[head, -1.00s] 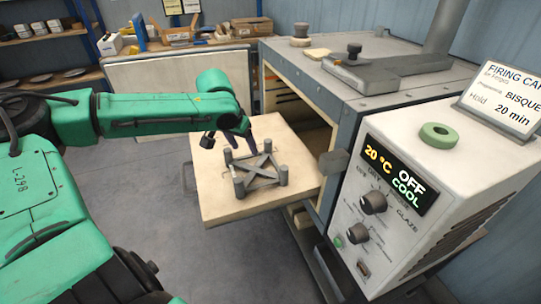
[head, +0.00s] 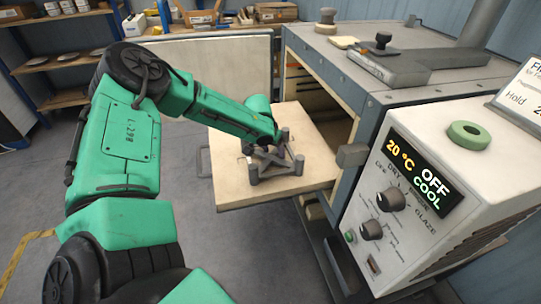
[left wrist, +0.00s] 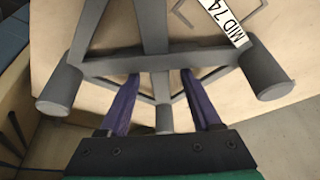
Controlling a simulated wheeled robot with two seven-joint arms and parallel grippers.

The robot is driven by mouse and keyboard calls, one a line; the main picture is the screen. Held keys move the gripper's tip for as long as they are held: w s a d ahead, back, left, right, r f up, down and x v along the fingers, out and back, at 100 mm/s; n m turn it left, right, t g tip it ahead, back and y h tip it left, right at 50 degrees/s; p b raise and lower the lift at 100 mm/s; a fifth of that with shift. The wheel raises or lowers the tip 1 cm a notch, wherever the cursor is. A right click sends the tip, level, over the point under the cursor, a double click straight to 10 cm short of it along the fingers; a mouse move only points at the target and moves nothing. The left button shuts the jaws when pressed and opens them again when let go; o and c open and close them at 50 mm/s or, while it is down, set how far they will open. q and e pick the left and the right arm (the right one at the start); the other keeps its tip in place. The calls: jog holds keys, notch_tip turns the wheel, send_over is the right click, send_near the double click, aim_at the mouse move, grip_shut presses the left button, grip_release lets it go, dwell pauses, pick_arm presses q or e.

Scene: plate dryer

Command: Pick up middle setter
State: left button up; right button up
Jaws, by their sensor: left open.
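The middle setter (head: 299,165) is a grey frame with crossed bars and corner posts. It sits upright on a pale square board (head: 235,192) that sticks out from the kiln opening. In the head view my left arm hides the fingers and part of the setter.
The kiln (head: 345,70) stands right of the board, with a control box (head: 420,190) reading 20 °C, OFF, COOL. The floor left of the board is clear.

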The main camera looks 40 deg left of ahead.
pick_arm(q)
jog(key=shift+w+f, duration=0.25)
jog(key=shift+f, duration=0.1)
jog(key=shift+s+r, duration=0.1)
grip_shut()
dwell(1.1)
